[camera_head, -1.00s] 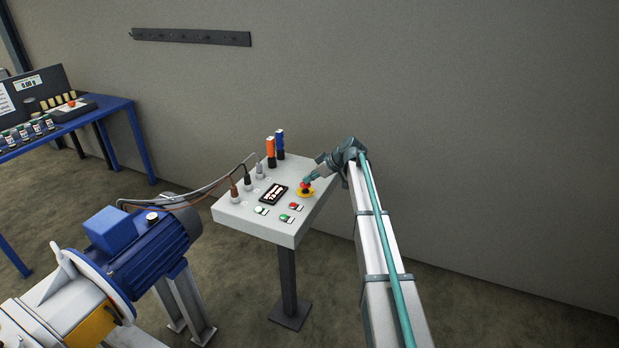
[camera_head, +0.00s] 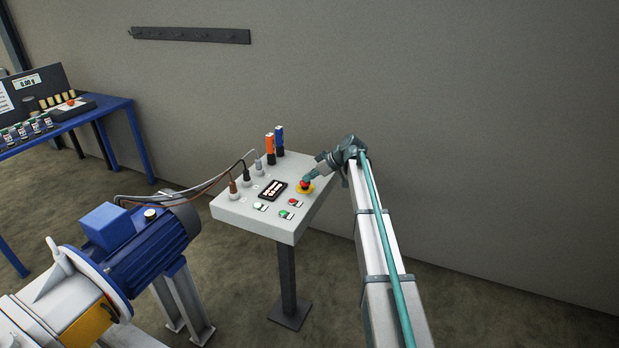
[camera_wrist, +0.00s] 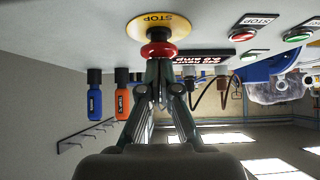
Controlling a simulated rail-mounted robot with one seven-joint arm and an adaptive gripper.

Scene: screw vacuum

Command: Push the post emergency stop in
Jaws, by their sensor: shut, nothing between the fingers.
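The emergency stop is a red knob on a yellow disc (camera_head: 305,190) near the right edge of the grey post panel. In the wrist view its red knob (camera_wrist: 158,51) sits under a yellow disc (camera_wrist: 152,25) marked STOP, with the view upside down. My gripper (camera_head: 308,180) is shut and empty, with its fingertips at the knob. In the wrist view the fingertips (camera_wrist: 158,62) meet the knob's face and appear to touch it. The fingertips partly hide the knob.
The panel (camera_head: 245,215) also carries a dark display (camera_head: 273,190), a red button (camera_head: 294,202), a green button (camera_head: 284,214) and a white button (camera_head: 258,206). Orange and blue handles (camera_head: 279,138) stand at its back. Cables run left to a blue motor (camera_head: 150,245).

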